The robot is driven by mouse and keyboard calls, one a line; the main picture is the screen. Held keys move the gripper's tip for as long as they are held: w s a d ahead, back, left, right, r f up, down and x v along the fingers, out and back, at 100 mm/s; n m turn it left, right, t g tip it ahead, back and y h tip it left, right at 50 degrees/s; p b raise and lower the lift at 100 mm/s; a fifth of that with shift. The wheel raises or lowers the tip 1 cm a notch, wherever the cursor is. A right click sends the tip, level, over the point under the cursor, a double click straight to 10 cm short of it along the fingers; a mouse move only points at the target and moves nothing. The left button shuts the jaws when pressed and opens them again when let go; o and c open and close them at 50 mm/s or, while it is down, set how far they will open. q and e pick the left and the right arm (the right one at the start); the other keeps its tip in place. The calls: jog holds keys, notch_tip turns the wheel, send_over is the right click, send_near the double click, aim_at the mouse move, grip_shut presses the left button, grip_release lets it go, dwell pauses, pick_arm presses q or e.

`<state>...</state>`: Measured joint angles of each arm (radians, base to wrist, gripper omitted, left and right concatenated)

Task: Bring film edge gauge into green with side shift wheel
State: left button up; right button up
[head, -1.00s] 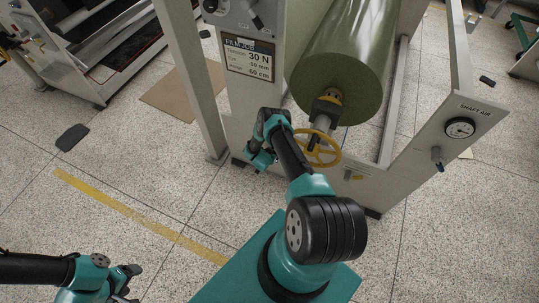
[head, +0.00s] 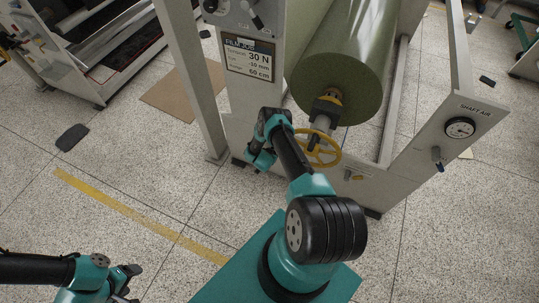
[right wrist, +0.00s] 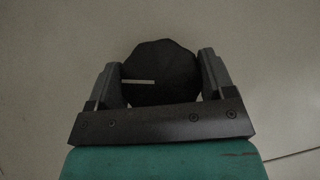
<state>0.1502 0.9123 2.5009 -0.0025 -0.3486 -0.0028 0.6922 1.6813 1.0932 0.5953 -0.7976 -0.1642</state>
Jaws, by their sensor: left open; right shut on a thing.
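A black faceted knob (right wrist: 160,80) with a white line on it fills the space between the fingers of my right gripper (right wrist: 160,66), which is shut on it. I cannot tell from the view whether this knob is the side shift wheel. In the head view my right arm reaches the machine's front, and its wrist (head: 262,150) hides what it grips. A yellow spoked wheel (head: 334,157) sits low on the machine, partly behind that arm. My left gripper (head: 128,284) is open and empty over the floor at lower left. No film edge gauge with a green band can be made out.
A large green film roll (head: 350,55) sits on a shaft above the yellow wheel. A job placard (head: 249,60) reads 30 N. A round shaft air dial (head: 460,128) is on the right frame. The speckled floor at left is largely clear, with a dark pad (head: 72,137).

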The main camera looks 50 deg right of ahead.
jog(key=shift+m+t+y, duration=0.3)
jog(key=shift+m+t, duration=0.3)
jog(key=shift+t, duration=0.5)
jog(key=o, duration=0.9)
jog(key=v, duration=1.7)
jog(key=shift+r, duration=0.15)
jog(key=shift+a, duration=0.1)
